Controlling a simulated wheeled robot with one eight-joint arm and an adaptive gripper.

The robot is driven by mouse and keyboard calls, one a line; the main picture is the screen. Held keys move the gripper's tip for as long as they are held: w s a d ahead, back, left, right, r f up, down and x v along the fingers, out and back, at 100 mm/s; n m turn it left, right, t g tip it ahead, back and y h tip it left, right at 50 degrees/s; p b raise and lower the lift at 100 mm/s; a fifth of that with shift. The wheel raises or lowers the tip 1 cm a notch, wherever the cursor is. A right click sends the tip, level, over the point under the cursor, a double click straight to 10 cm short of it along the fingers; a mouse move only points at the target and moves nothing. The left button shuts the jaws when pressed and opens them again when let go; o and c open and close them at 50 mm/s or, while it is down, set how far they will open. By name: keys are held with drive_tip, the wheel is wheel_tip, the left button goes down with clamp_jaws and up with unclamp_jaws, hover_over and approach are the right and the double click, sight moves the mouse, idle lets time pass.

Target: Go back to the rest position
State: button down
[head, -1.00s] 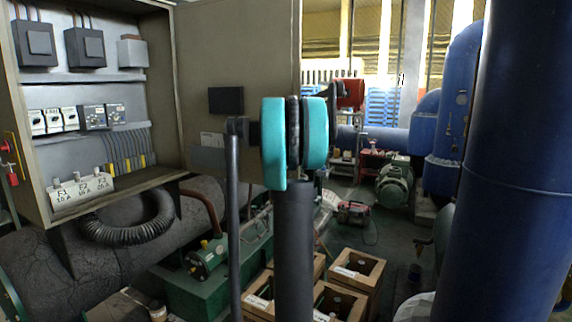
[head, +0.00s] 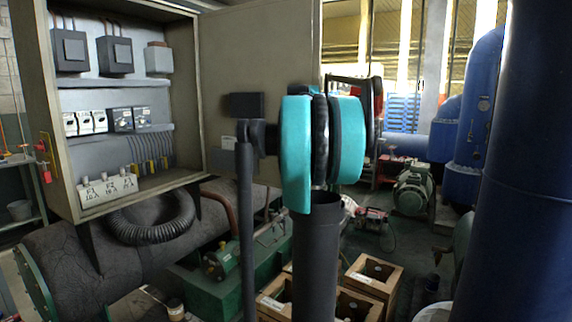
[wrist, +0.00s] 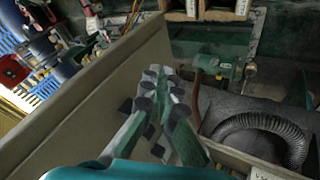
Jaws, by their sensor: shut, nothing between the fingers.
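My gripper (wrist: 163,97) shows in the wrist view with its grey-green fingers shut and empty. It hangs in the air in front of the beige cabinet door (wrist: 88,112); I see no contact. In the head view my dark arm with teal joint covers stands upright in the middle, and I cannot make out the fingers there.
The open electrical cabinet (head: 190,95) with switches and fuses is at left, its door (head: 255,60) swung open behind my arm. A corrugated hose (head: 150,228) hangs below. Wooden crates (head: 372,277) stand on the floor. Blue pipework (head: 475,110) is at right.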

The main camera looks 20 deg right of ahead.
drive_tip(key=s+a+f+y, duration=0.1)
drive_tip(key=s+a+f, duration=0.4)
drive_tip(key=a+f, duration=0.6)
drive_tip(key=s+a+f+m+y, duration=0.1)
drive_tip(key=s+a+f, duration=0.5)
drive_tip(key=s+f, duration=0.3)
drive_tip(key=s+a+f+m+g+y, duration=0.1)
drive_tip(key=s+a+f, duration=0.5)
drive_tip(key=s+f, duration=0.3)
drive_tip(key=s+a+f+g, duration=0.1)
drive_tip(key=s+a+f, duration=0.6)
drive_tip(key=s+f, duration=0.3)
drive_tip(key=shift+m+y, duration=0.4)
